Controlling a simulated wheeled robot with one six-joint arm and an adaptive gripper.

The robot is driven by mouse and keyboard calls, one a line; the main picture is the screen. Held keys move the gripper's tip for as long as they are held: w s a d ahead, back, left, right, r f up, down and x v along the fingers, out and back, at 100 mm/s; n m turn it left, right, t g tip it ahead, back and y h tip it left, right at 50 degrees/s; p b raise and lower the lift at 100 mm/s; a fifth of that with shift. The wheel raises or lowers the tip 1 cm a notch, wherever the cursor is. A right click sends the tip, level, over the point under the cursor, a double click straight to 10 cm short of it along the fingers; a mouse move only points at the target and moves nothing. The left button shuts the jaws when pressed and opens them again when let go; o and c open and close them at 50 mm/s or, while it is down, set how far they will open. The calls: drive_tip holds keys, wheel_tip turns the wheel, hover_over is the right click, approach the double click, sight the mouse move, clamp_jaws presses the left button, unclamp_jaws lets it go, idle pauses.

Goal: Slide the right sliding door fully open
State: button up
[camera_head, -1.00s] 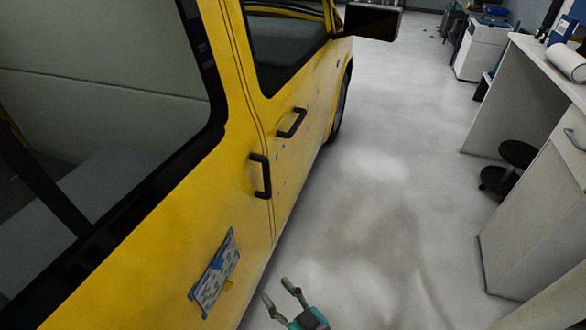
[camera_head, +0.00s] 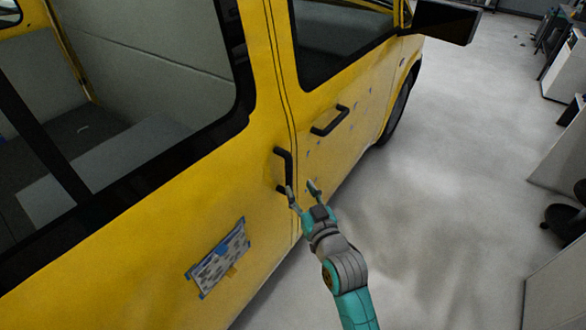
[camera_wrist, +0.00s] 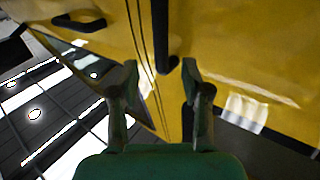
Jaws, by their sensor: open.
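The right sliding door (camera_head: 200,190) is the yellow panel with the large window on the vehicle's side. Its black upright bar handle (camera_head: 284,168) sits by the seam with the front door. In the head view the door looks shut against that seam. My gripper (camera_head: 302,188) is open and empty near the lower end of the handle. In the wrist view the handle (camera_wrist: 161,30) lies ahead of the gap between my fingers (camera_wrist: 158,76). I cannot tell whether a finger touches it.
The front door has its own black handle (camera_head: 329,120), to the right of the seam. A taped patterned sheet (camera_head: 220,258) is on the sliding door. The side mirror (camera_head: 447,21) sticks out at the top. The floor (camera_head: 430,170) beside the vehicle is open; a black stool (camera_head: 565,215) stands at right.

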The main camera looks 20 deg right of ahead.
sight(290, 172)
drive_tip(key=w, duration=0.8)
drive_tip(key=shift+w+a, duration=0.25)
drive_tip(key=shift+w, duration=0.15)
clamp_jaws()
